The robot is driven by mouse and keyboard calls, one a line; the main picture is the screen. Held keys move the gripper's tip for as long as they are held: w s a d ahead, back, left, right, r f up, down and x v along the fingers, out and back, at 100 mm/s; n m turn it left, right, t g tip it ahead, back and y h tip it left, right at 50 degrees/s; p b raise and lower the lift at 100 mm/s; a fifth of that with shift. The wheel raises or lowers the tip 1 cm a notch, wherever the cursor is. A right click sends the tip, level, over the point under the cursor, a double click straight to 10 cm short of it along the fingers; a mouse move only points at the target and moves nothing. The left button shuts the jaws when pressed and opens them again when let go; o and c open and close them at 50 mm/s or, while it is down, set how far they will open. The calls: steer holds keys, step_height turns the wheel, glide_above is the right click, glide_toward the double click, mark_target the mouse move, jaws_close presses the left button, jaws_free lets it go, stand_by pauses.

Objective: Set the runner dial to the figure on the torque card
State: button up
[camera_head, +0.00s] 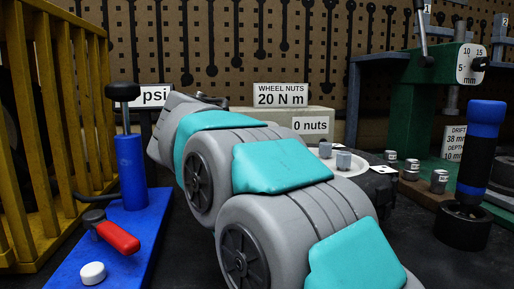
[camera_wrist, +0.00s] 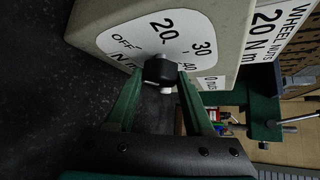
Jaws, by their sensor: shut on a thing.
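The torque card (camera_head: 281,95) reads "WHEEL NUTS 20 N m" and stands on a pale box (camera_head: 243,113) in the head view; the card also shows at the upper right of the wrist view (camera_wrist: 268,28). The runner dial has a white face (camera_wrist: 128,35) marked OFF, 20, 30, 40 and N m on the pale box. Its black knob (camera_wrist: 157,72) sits between the green fingers of my gripper (camera_wrist: 161,68), which is shut on it. Which figure the knob points to I cannot tell. My arm hides the dial and gripper in the head view.
A blue jack (camera_head: 132,170) with a red handle stands left, beside a yellow cage (camera_head: 45,120). A green press (camera_head: 425,100) is at the right, with a blue-handled tool (camera_head: 482,150) in front. A pegboard wall is behind.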

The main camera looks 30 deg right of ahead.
jaws_close()
steer(key=m+y, duration=0.1)
steer(key=y, duration=0.2)
steer(key=m+y, duration=0.2)
steer(key=y, duration=0.1)
steer(key=d+m+t+y, duration=0.1)
steer(key=m+y, duration=0.1)
steer(key=shift+s+r+y, duration=0.15)
steer(key=shift+r+y, duration=0.15)
steer(key=shift+y, duration=0.1)
stand_by(0.7)
steer(key=o, duration=1.1)
jaws_free()
